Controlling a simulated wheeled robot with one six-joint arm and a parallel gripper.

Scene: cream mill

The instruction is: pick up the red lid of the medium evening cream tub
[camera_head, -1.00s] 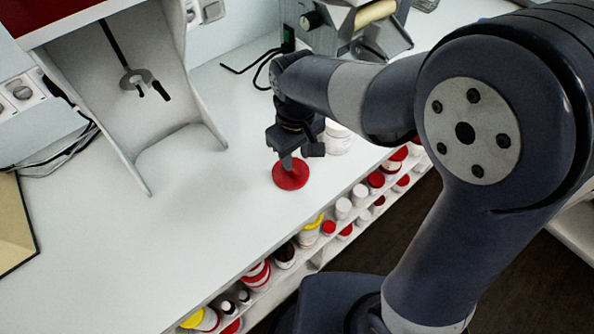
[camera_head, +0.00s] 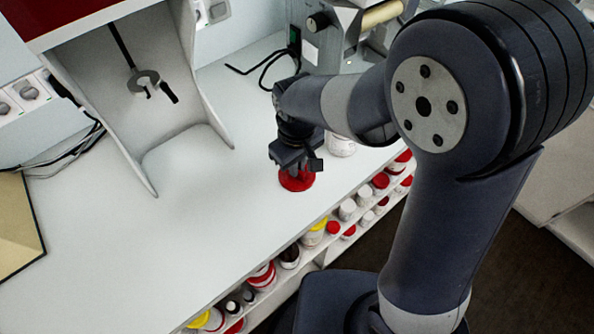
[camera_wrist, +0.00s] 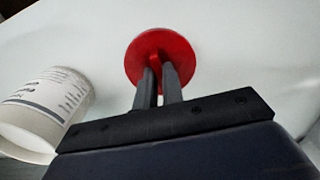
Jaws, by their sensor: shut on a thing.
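The red lid (camera_head: 297,182) is a round disc on the white counter, near its front edge. It also shows in the wrist view (camera_wrist: 178,50), where its far part is clear and the fingers cover its near middle. My gripper (camera_head: 300,168) points down over the lid. In the wrist view my gripper's fingers (camera_wrist: 157,78) are close together on the lid's raised middle, shut on it. The lid looks flat on or just over the counter; I cannot tell which. A white tub with printed text (camera_wrist: 45,108) stands beside the lid, and it shows partly behind my gripper in the head view (camera_head: 341,146).
A shelf under the counter's front edge holds several jars with red, white and yellow lids (camera_head: 347,209). A grey stand with a stirrer (camera_head: 146,82) is at the back left. A machine with a roller (camera_head: 345,30) is at the back.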

